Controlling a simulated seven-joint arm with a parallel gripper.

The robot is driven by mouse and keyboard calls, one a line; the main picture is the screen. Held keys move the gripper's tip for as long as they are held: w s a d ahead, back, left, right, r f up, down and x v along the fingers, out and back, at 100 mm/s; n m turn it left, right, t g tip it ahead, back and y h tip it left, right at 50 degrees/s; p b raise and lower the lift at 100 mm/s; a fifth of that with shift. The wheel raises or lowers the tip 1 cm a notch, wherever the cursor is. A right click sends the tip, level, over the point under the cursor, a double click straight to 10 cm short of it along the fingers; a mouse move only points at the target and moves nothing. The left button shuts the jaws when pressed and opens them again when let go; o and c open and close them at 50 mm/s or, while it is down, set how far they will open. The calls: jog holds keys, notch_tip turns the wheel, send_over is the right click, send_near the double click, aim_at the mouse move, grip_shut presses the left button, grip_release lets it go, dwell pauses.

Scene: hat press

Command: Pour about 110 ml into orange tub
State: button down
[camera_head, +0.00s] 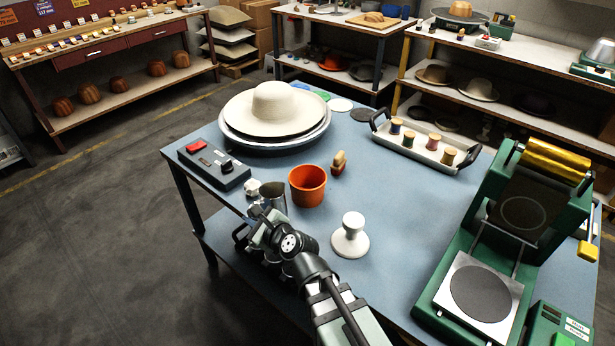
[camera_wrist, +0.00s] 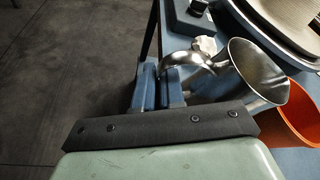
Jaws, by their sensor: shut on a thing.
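The orange tub (camera_head: 307,188) stands on the blue table, its open top facing up. It also shows at the right edge of the wrist view (camera_wrist: 296,118). No stream shows.
A control box (camera_head: 213,163) and a cream hat (camera_head: 275,108) on a round basin lie behind. A wooden brush (camera_head: 339,163) and white stand (camera_head: 350,237) are near the tub. A tray of spools (camera_head: 425,146) and green press (camera_head: 500,250) are right.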

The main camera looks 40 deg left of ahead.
jog(key=shift+w+r+m+g, duration=0.4)
jog(key=shift+w+r+m, duration=0.2)
jog(key=shift+r, duration=0.15)
jog(key=shift+w+r+m+g, duration=0.45)
jog(key=shift+r+m, duration=0.15)
jog(key=shift+r, duration=0.1)
jog(key=w+r+m+g, duration=0.3)
jog(key=w+r+m, duration=0.1)
jog(key=r, duration=0.4)
jog(key=shift+w+d+m+y, duration=0.2)
jog(key=shift+w+m+y, duration=0.2)
jog(key=shift+w, duration=0.05)
jog(key=shift+w+r+m+g+b, duration=0.35)
jog(key=shift+w+r+m+b, duration=0.3)
jog(key=shift+r+m, duration=0.3)
jog(key=shift+w+d+r+m+y+b, duration=0.1)
jog(key=shift+w+r+m+y+b, duration=0.4)
jog(key=shift+b, duration=0.2)
jog(key=shift+w+f+m+g+b, duration=0.1)
jog(key=shift+w+m+g+b, duration=0.3)
jog(key=shift+w, duration=0.65)
dwell(0.3)
